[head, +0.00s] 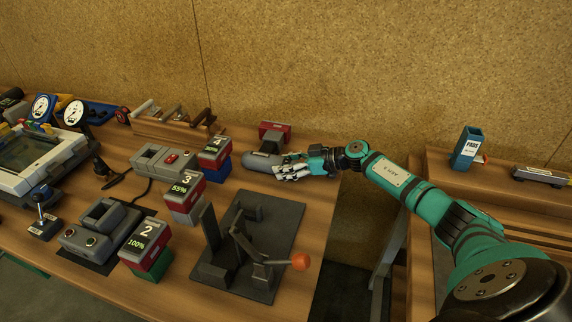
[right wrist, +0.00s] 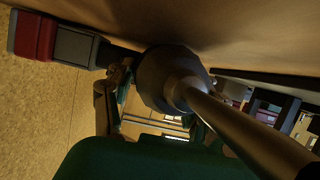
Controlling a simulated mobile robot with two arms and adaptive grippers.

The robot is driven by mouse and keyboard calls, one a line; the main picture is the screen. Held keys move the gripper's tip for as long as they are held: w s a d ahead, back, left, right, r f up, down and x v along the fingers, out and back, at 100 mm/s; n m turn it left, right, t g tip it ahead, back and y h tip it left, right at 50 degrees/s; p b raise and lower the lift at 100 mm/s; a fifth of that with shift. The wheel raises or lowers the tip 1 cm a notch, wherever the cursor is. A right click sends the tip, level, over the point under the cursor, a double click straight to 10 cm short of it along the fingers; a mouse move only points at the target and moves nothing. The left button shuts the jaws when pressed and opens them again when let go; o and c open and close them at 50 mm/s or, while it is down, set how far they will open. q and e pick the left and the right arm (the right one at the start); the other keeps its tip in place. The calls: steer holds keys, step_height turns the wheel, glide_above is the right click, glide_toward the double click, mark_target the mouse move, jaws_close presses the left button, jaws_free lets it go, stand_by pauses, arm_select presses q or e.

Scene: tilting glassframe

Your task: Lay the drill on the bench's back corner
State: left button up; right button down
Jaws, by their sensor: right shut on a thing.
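The drill lies on its side at or just above the bench's back right corner, with a grey body (head: 260,160), a dark handle and a red battery pack (head: 275,128) toward the wall. My right gripper (head: 292,170) is shut on it from the right. In the right wrist view the red battery pack (right wrist: 36,36) is at upper left and the dark round body (right wrist: 168,78) is in the middle, close to the wooden surface. I cannot tell whether the drill touches the bench (head: 315,190). My left gripper is not in view.
A dark clamp fixture with an orange knob (head: 301,261) stands on the bench in front. Display boxes (head: 188,187) stand left of the drill, and a wooden tool rack (head: 172,122) stands behind them. A gap separates the bench from the right-hand table (head: 500,193).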

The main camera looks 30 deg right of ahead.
steer(key=shift+w+r, duration=0.1)
steer(key=shift+r, duration=0.05)
stand_by(0.8)
steer(key=c, duration=0.5)
jaws_free()
steer(key=shift+o, duration=0.3)
steer(key=shift+s+f, duration=0.25)
steer(key=shift+f, duration=0.35)
steer(key=v, duration=1.2)
steer(key=shift+w+r, duration=0.1)
steer(key=shift+r, duration=0.25)
